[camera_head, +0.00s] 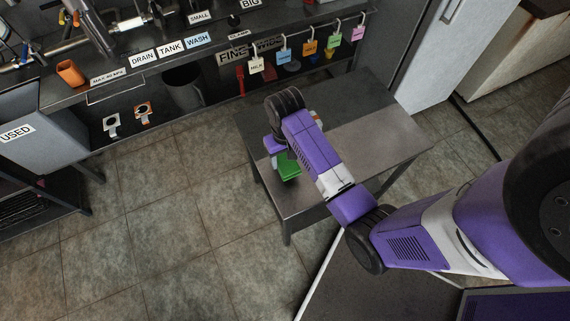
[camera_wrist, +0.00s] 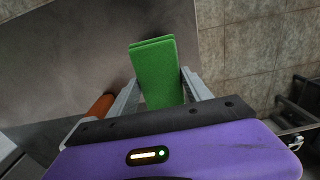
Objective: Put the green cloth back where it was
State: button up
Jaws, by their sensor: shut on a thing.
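The green cloth (camera_head: 289,168) is a folded rectangle. In the head view it shows beside my forearm, over the left part of the grey metal table (camera_head: 375,150). In the wrist view the cloth (camera_wrist: 155,72) stands out from between the two grey fingers of my gripper (camera_wrist: 160,88), which is shut on it. The table (camera_wrist: 85,65) lies behind and to the left of the cloth there, with floor to the right. I cannot tell whether the cloth touches the table. My arm hides part of the tabletop in the head view.
An orange object (camera_wrist: 101,105) shows left of my gripper in the wrist view. Coloured tags (camera_head: 309,47) hang on hooks along the back counter. A bin marked USED (camera_head: 40,130) stands at the left. The table's right part is clear, and so is the tiled floor (camera_head: 170,220).

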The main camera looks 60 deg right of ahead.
aim_at(285, 164)
jog(key=shift+f, duration=2.2)
jog(key=shift+f, duration=0.1)
jog(key=o, duration=1.2)
